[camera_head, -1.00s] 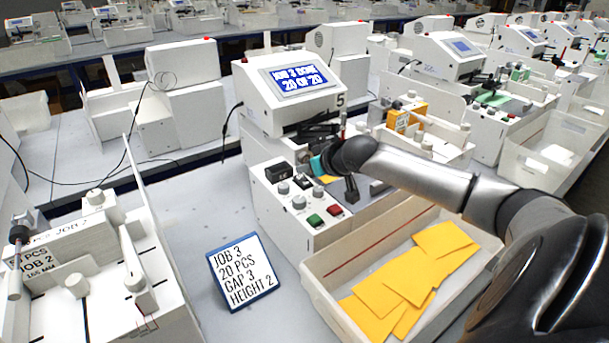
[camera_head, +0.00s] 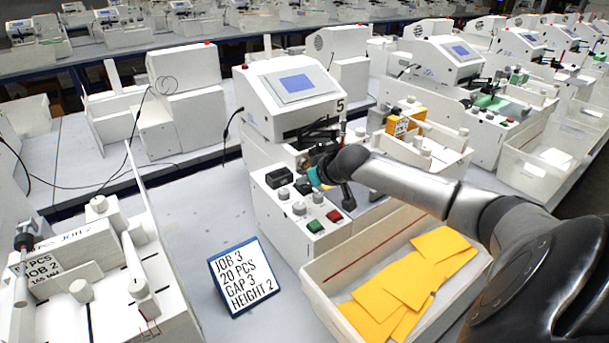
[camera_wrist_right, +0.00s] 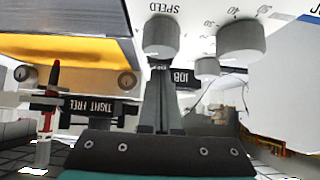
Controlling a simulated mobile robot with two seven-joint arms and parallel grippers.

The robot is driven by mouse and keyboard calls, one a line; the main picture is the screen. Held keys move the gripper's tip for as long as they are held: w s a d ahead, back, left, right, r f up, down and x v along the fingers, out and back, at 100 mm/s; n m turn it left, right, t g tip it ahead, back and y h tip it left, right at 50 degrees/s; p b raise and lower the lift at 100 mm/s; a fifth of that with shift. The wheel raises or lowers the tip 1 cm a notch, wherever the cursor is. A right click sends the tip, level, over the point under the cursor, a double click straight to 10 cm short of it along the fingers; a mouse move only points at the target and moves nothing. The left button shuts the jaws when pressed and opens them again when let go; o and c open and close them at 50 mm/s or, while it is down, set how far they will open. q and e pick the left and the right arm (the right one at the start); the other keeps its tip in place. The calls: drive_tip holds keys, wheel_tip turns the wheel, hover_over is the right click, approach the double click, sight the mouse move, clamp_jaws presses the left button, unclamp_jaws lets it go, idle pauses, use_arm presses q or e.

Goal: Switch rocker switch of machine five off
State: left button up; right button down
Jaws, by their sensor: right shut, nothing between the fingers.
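Machine five (camera_head: 277,103) stands in the middle of the head view, with a "5" on its side. Its screen (camera_head: 297,83) is plain blue, without text. Its control panel carries a black switch-like block (camera_head: 279,177), grey knobs (camera_head: 299,208), a green button (camera_head: 314,226) and a red button (camera_head: 334,216). My right gripper (camera_head: 303,186) is shut and empty, pointing down over the panel beside the knobs. In the right wrist view its fingers (camera_wrist_right: 161,100) are together by the SPEED knob (camera_wrist_right: 161,36). The rocker's position is too small to tell. My left gripper is not in view.
A tray (camera_head: 322,292) with yellow envelopes (camera_head: 408,275) lies in front of the machine, under my right arm. A job sign (camera_head: 242,276) stands left of it.

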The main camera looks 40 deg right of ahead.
drive_tip(key=shift+w+r, duration=0.2)
drive_tip(key=shift+w, duration=0.55)
drive_tip(key=shift+d, duration=0.1)
drive_tip(key=shift+r, duration=0.1)
drive_tip(key=shift+r+p, duration=0.55)
drive_tip(key=shift+p, duration=0.35)
drive_tip(key=r+p, duration=0.1)
drive_tip(key=p, duration=0.1)
drive_tip(key=r+p, duration=0.1)
drive_tip(key=r, duration=0.1)
drive_tip(key=shift+w+p, duration=0.3)
drive_tip(key=shift+p, duration=0.05)
drive_tip(key=s+r+p, duration=0.1)
drive_tip(key=s+r, duration=0.4)
drive_tip(key=r, duration=0.2)
drive_tip(key=shift+s+a+r, duration=0.3)
drive_tip(key=shift+s+r, duration=0.1)
